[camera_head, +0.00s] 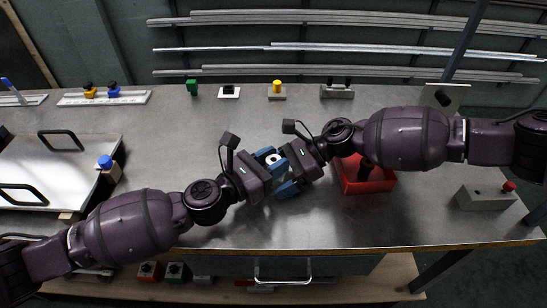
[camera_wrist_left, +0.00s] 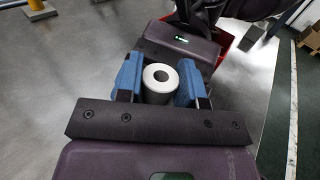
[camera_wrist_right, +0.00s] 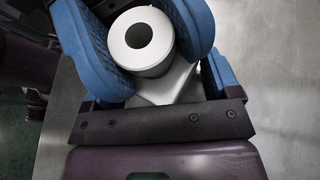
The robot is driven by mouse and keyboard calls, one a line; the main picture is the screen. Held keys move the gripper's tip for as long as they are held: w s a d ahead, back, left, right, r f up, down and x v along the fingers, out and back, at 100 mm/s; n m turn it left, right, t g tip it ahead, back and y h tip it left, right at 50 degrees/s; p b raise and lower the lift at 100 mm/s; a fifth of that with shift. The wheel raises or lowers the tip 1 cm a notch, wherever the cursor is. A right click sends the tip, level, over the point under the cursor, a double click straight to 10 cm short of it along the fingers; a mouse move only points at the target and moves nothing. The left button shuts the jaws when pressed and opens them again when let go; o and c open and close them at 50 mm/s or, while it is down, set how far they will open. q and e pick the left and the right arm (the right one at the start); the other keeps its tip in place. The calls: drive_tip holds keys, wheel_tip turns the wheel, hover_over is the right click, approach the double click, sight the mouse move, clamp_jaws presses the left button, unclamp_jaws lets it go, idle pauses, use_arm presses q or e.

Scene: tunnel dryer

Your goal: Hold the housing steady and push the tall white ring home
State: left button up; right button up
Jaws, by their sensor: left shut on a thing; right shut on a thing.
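The tall white ring (camera_wrist_right: 142,40) is a white cylinder with a dark round bore. It also shows in the left wrist view (camera_wrist_left: 159,84) and, small, in the head view (camera_head: 272,158). My left gripper (camera_wrist_left: 158,82) is shut on it, with a blue finger on each side. The pale grey housing (camera_wrist_right: 172,88) shows below the ring in the right wrist view. My right gripper (camera_wrist_right: 165,88) is shut on the housing from the side. The fingers hide most of the housing and the joint between ring and housing, so I cannot tell how deep the ring sits.
A red bin (camera_head: 367,183) stands just right of the grippers. A grey box with a red button (camera_head: 486,196) is at the far right. Small coloured parts (camera_head: 277,88) line the back edge. A handled tray (camera_head: 45,165) lies at left. The front middle of the bench is clear.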

use_arm(q)
drive_tip(key=shift+f, duration=0.3)
drive_tip(key=o, duration=0.9)
drive_tip(key=shift+c, duration=0.2)
drive_tip(key=shift+o, duration=0.7)
drive_tip(key=shift+s+d, duration=0.1)
drive_tip(key=shift+s, duration=0.1)
drive_tip(key=v, duration=1.2)
drive_tip(key=shift+w+r, duration=0.1)
drive_tip(key=shift+w, duration=0.15)
use_arm(e)
drive_tip(key=o, duration=0.7)
